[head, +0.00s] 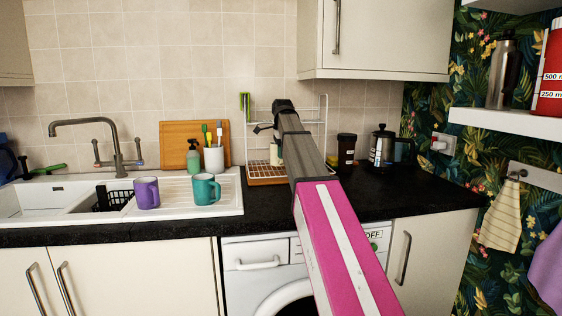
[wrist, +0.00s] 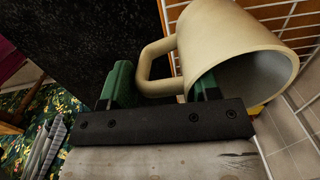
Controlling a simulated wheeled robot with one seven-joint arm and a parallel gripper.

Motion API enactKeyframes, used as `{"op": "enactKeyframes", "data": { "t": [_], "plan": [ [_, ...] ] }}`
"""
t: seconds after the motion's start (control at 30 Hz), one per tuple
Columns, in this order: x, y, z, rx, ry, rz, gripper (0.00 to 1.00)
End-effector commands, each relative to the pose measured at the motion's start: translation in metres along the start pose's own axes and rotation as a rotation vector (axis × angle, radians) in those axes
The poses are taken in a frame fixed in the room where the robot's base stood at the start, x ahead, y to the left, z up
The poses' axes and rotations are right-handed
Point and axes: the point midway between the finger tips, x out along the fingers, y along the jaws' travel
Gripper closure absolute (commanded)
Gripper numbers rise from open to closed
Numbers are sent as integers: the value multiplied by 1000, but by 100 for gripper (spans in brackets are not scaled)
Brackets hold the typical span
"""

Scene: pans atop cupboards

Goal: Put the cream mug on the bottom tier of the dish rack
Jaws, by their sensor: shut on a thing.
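The cream mug (wrist: 225,40) fills the upper right of the wrist view, tilted, with its opening facing the lower right. My gripper (wrist: 160,92) is shut on it, with one green finger at the mug's rim and the other beyond its handle. The white wire dish rack (head: 323,115) stands on the counter in the head view, partly hidden by my arm. Its bottom tier (head: 262,181) is a brown slatted base. Rack wires (wrist: 283,22) show close beside the mug in the wrist view. In the head view, my arm mostly hides the gripper area.
A purple mug (head: 147,192) and a teal mug (head: 206,190) stand on the sink drainer left of the rack. A dark jar (head: 346,152) and a French press (head: 381,147) stand right of it. A wall cupboard (head: 378,38) hangs above. The right counter front is clear.

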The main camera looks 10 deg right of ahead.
Motion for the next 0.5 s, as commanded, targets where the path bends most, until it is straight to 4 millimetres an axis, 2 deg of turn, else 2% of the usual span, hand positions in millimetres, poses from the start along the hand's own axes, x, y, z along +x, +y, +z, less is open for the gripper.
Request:
{"op": "enactKeyframes", "data": {
  "t": [0.23, 0.5],
  "plan": [
    [32, 2, -1, 0, 0, 1, 92],
    [35, 1, -1, 0, 0, 0, 92]
  ]
}}
